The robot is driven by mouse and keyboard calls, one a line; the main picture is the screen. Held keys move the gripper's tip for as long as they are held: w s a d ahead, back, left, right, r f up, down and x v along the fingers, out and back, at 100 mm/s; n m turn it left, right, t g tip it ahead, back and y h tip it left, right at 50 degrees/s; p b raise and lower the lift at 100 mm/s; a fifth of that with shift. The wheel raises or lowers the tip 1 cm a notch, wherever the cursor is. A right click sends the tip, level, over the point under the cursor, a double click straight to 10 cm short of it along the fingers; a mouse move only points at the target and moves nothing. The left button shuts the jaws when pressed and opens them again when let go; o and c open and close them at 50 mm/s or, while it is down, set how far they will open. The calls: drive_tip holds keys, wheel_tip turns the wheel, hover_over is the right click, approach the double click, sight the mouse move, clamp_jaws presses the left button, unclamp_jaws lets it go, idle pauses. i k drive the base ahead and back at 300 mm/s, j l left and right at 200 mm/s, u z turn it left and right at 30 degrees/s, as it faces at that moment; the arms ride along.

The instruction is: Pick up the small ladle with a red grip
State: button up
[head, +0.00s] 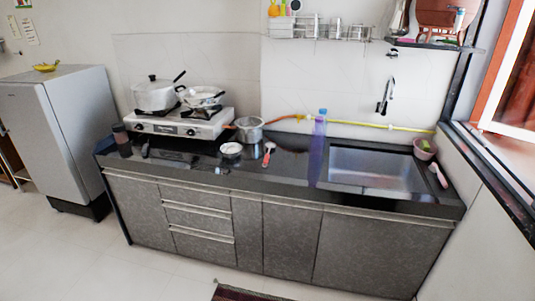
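What looks like the small ladle with a red grip (269,151) lies on the dark counter (290,180), near the middle of the head view. My gripper is not in view.
A purple bottle (319,133) stands right of the ladle, before the sink (378,171). A gas stove (180,123) with pots stands at the left. A pink-handled item (438,175) lies right of the sink. Light floor (150,270) is open before the cabinets, with a dark mat (240,293).

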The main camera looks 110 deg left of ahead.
sight(270, 145)
drive_tip(key=u, duration=3.6)
drive_tip(key=i, duration=3.4)
